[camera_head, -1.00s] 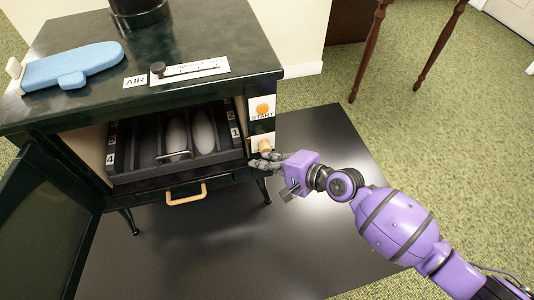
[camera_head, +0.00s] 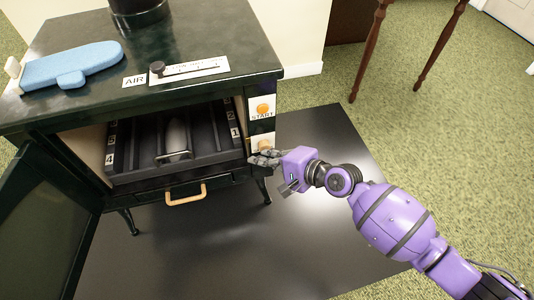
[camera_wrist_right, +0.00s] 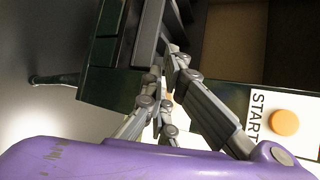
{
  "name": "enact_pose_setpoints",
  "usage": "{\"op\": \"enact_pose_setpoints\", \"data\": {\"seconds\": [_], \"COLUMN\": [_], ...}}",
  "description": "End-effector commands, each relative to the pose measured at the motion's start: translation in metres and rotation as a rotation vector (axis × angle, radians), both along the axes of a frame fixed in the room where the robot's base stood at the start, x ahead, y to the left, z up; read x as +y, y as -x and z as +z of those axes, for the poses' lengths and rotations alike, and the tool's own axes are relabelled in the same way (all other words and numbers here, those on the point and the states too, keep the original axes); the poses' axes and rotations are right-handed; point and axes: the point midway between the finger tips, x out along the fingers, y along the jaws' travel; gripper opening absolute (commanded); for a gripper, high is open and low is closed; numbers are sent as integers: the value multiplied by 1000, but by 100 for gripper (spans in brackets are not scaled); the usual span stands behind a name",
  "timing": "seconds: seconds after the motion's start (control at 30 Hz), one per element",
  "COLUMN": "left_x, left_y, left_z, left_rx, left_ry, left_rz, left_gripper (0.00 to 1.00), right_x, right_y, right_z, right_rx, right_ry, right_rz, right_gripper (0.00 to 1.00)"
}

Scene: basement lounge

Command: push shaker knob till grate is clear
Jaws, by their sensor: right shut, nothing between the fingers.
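The wooden shaker knob (camera_head: 264,141) is on the stove's right front post, below the orange START button (camera_head: 263,109). My right gripper (camera_head: 259,158) is shut and empty at the knob, its fingers covering the knob's lower part; I cannot tell whether they touch. In the right wrist view the shut fingers (camera_wrist_right: 172,62) point at the stove front, and the START button (camera_wrist_right: 285,122) is to their right. The grate (camera_head: 205,143) sits in the open firebox, with numbered slots. One pale grey lump (camera_head: 177,136) lies in a middle slot; the slots to its right look empty. My left gripper is out of view.
The stove door (camera_head: 45,215) hangs open at the left. A wooden drawer handle (camera_head: 186,196) is under the grate. On the stove top (camera_head: 215,35) are a blue mitt-like pad (camera_head: 72,65) and an AIR slider (camera_head: 190,70). The dark floor plate (camera_head: 320,190) is clear.

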Motion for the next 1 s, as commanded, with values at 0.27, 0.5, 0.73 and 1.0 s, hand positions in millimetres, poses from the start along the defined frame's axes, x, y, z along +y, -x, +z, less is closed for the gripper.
{"op": "enact_pose_setpoints", "data": {"seconds": [0.27, 0.5, 0.73, 1.0], "left_x": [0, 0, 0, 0], "left_y": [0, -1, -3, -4], "left_z": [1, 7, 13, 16], "left_rx": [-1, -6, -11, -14], "left_ry": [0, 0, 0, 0], "left_rz": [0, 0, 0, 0], "left_gripper": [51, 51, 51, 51], "right_x": [-1, -4, -9, -11], "right_y": [1, 11, 25, 33], "right_z": [0, 1, 1, 0], "right_rx": [-1, 0, -1, -2], "right_ry": [0, 0, 0, 0], "right_rz": [-2, -2, -2, -1], "right_gripper": [0, 0, 0, 0]}}
